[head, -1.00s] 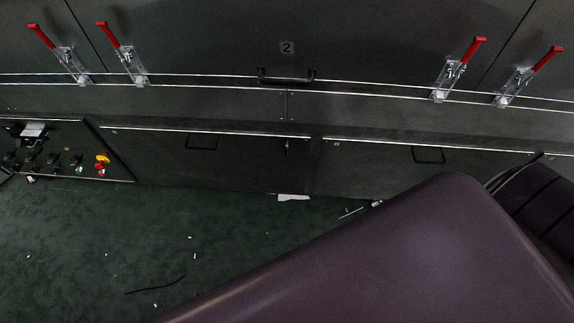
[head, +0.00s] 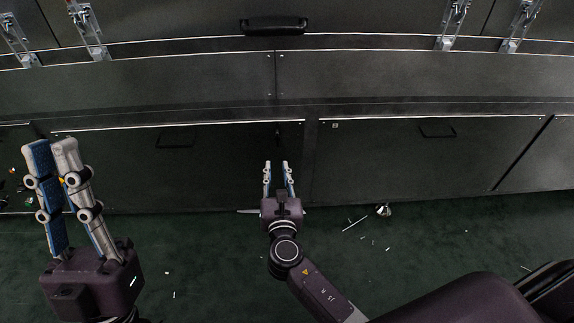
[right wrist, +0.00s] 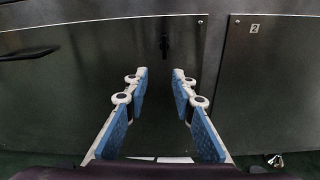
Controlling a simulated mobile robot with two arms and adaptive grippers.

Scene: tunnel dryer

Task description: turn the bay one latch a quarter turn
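The bay one latch appears to be the small dark upright handle (head: 277,139) at the right edge of the left lower panel (head: 215,165). In the right wrist view the latch (right wrist: 164,46) stands upright ahead, between and beyond my fingertips. My right gripper (head: 277,164) is open and empty just below the latch in the head view, pointing at the panel. Its blue-padded fingers (right wrist: 158,72) are apart, with no contact on the latch visible. My left gripper (head: 51,146) looks open and empty at the far left, away from the latch.
The right lower panel (head: 415,165) carries a small label, reading 2 in the wrist view (right wrist: 254,28). A black handle (head: 273,26) and silver toggle clamps (head: 88,30) are above. The green floor (head: 225,270) has scattered scraps and a small silvery object (head: 383,210).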

